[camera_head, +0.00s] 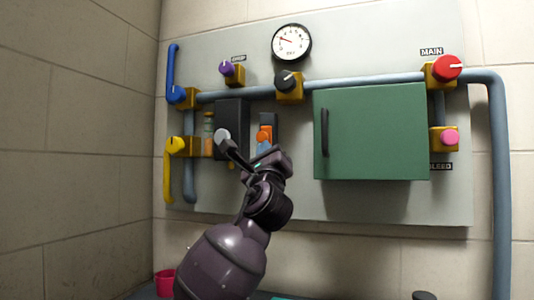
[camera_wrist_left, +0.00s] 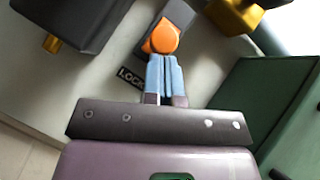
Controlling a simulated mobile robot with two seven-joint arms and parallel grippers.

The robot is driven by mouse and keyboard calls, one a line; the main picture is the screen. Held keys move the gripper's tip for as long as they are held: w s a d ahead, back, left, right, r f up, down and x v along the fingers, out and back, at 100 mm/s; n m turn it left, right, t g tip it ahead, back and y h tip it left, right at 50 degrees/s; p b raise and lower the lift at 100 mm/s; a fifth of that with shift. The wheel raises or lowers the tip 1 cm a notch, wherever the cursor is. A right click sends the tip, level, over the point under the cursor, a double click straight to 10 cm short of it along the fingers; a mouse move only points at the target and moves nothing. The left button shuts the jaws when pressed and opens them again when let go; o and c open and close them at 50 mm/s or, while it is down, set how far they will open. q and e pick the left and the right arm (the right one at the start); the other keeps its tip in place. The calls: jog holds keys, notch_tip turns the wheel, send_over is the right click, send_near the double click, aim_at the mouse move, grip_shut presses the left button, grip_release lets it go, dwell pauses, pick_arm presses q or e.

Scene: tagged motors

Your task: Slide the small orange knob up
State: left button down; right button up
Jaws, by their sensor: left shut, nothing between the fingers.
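The small orange knob (camera_head: 264,132) sits on a dark upright slider plate on the grey panel, between a black box and the green cabinet. In the left wrist view the orange knob (camera_wrist_left: 163,37) is round-faced and lies just beyond my fingertips. My left gripper (camera_head: 264,147) is shut with its blue fingers together and nothing between them. In the left wrist view its fingertips (camera_wrist_left: 164,60) are right below the knob, touching or nearly touching it; I cannot tell which. My right gripper is not in view.
The green cabinet (camera_head: 372,133) stands out to the right of the knob. The black box (camera_head: 232,115) with a grey round knob (camera_head: 222,135) is close on the left. A blue-grey pipe (camera_head: 350,80) and a yellow block with a black knob (camera_head: 288,82) are above.

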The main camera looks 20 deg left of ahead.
aim_at(266, 136)
pick_arm(q)
notch_tip(266, 136, up, 3)
jog(key=shift+r+p, duration=0.2)
jog(key=shift+p, duration=1.05)
jog(key=shift+s+r+p, duration=0.1)
jog(key=shift+r+p, duration=0.25)
jog(key=shift+r, duration=0.1)
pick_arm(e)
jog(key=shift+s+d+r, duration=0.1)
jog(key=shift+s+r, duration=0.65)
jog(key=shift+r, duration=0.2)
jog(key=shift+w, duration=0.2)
